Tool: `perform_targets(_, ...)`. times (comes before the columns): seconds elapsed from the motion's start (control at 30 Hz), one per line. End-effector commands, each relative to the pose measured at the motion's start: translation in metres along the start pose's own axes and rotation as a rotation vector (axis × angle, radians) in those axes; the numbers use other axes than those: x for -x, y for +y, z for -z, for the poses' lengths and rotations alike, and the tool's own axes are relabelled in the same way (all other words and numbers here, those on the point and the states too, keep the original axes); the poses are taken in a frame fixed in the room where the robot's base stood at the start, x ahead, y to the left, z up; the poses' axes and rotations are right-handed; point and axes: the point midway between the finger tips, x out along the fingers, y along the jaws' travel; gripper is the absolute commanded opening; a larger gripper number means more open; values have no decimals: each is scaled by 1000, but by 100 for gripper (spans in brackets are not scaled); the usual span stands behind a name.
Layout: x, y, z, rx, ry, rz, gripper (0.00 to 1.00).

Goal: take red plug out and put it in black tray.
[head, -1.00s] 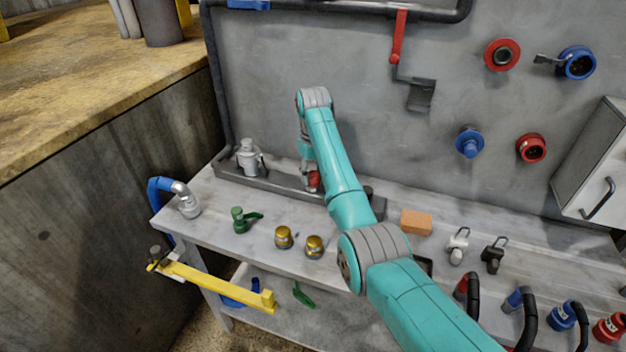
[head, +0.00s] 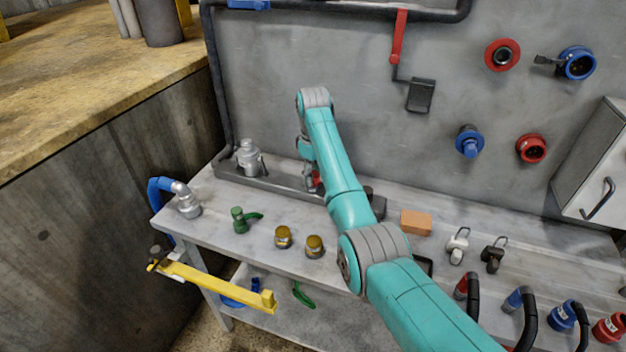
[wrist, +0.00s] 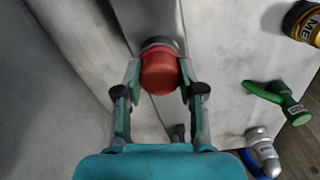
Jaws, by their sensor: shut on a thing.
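The red plug (wrist: 160,72) is a short red cylinder with a grey collar at its far end. In the wrist view it sits between the two fingers of my gripper (wrist: 160,78), which is shut on it. In the head view the plug (head: 316,182) shows only as a small red patch beside my gripper (head: 311,178), partly hidden by my arm. The gripper is low at the back of the bench, over or in a long dark tray (head: 282,186). I cannot tell whether the plug touches the tray.
A grey metal fitting (head: 249,158) stands at the tray's left end. A green valve (head: 241,220), two brass caps (head: 283,237) and an orange block (head: 416,222) are on the bench. The back panel (head: 300,50) carries red and blue sockets and a red lever (head: 398,40).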

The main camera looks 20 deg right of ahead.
Motion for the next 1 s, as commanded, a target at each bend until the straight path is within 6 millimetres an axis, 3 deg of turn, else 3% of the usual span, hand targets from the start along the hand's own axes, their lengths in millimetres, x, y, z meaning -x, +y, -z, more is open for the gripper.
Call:
perform_targets(0.27, 0, 0, 0, 28, 0, 0, 3)
perform_targets(0.7, 0, 0, 0, 433, 0, 0, 3)
perform_targets(0.97, 0, 0, 0, 448, 0, 0, 3)
perform_targets(1.0, 0, 0, 0, 448, 0, 0, 46)
